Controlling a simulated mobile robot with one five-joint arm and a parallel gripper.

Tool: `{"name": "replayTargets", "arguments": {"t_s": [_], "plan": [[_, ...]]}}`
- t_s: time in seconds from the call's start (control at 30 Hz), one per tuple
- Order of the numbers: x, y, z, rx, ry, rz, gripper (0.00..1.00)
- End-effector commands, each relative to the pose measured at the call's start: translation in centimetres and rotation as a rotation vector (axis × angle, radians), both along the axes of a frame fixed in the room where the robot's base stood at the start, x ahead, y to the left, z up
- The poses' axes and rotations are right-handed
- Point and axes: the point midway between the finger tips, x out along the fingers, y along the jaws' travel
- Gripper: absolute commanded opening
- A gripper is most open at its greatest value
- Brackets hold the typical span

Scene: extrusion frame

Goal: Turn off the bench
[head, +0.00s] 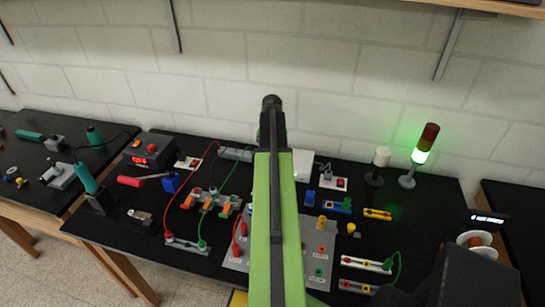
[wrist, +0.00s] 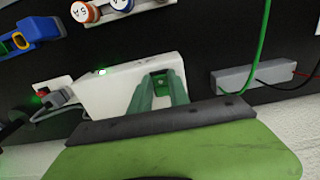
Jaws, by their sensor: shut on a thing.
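A white box (wrist: 120,75) with a lit green lamp (wrist: 102,71) lies near the bench's back edge. In the head view the white box (head: 303,163) shows just right of my arm, partly hidden by it. In the wrist view the two green fingers of my gripper (wrist: 160,90) reach onto the box's end and are shut on a small part there. That part is mostly hidden, so I cannot tell its kind. In the head view my arm hides the gripper. The stack light (head: 422,150) on the bench (head: 410,215) glows green under its red segment.
A socket with a red switch (head: 335,183) stands right of the white box; a grey plug and cable (wrist: 65,98) show beside it. A grey block with wires (wrist: 262,76) lies on the other side. Red and green leads and coloured parts cover the middle bench. The wall (head: 340,100) stands behind.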

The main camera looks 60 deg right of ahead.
Motion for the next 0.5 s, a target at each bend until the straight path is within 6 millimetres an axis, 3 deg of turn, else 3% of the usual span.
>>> {"name": "replayTargets", "arguments": {"t_s": [0.43,0.47,0.5], "plan": [[0.03,0.32,-0.15,-0.087,-0.030,0.002,0.00],[0.04,0.33,-0.15,-0.087,-0.030,0.002,0.24],[0.04,0.34,-0.15,-0.086,-0.029,0.002,0.30]]}}
